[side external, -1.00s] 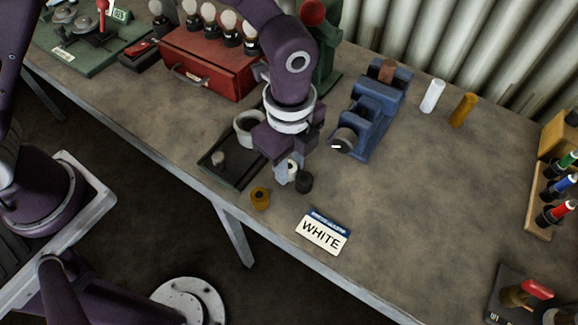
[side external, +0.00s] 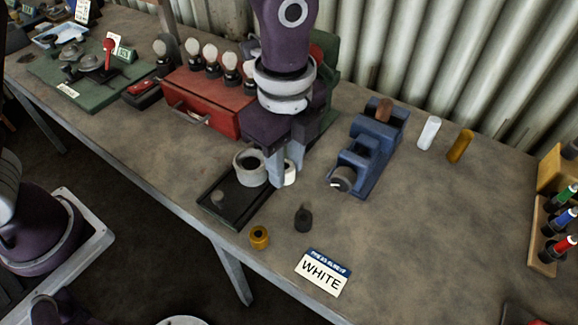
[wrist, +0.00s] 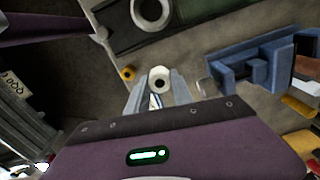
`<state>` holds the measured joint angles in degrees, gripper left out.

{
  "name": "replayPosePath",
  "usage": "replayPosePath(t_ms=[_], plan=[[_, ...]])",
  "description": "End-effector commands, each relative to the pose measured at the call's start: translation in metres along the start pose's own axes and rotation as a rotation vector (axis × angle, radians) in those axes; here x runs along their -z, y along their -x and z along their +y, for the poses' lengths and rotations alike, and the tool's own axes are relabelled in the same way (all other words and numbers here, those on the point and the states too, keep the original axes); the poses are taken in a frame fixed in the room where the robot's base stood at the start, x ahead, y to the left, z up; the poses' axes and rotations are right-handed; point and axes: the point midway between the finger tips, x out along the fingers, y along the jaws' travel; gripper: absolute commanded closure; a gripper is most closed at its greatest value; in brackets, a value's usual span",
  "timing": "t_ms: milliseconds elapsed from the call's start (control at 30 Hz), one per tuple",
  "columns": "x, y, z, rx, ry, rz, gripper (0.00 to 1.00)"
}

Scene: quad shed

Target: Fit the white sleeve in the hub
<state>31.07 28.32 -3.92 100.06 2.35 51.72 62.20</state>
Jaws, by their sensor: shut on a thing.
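My gripper (side external: 284,178) is shut on the white sleeve (side external: 290,174), a short hollow cylinder held above the bench. The fingers partly cover it in the side view. In the wrist view the sleeve (wrist: 160,80) sits between the fingertips with its bore showing. The hub looks to be the thick pale grey ring (side external: 237,168) on the black tray (side external: 213,211), just left of my gripper in the side view. In the wrist view the ring (wrist: 136,10) is at the top edge, apart from the sleeve. A card reading WHITE (side external: 323,273) lies near the front edge.
A black sleeve (side external: 303,220) and a yellow sleeve (side external: 259,238) stand in front of the tray. A blue fixture (side external: 366,150) is to the right, a red toolbox (side external: 208,100) behind left. White (side external: 429,133) and amber (side external: 460,146) cylinders stand farther right.

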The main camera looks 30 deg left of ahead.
Motion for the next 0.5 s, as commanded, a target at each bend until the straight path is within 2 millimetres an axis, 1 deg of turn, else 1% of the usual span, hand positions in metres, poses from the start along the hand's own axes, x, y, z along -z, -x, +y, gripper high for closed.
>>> replayPosePath(t_ms=[200, 300, 400, 500], plan=[[-0.064, 0.004, -0.010, 0.001, 0.236, 0.000, 1.00], [-0.087, 0.005, -0.010, 0.000, 0.327, 0.000, 1.00], [-0.096, 0.002, -0.009, 0.000, 0.364, 0.000, 1.00], [-0.096, -0.008, -0.009, -0.002, 0.365, -0.001, 1.00]])
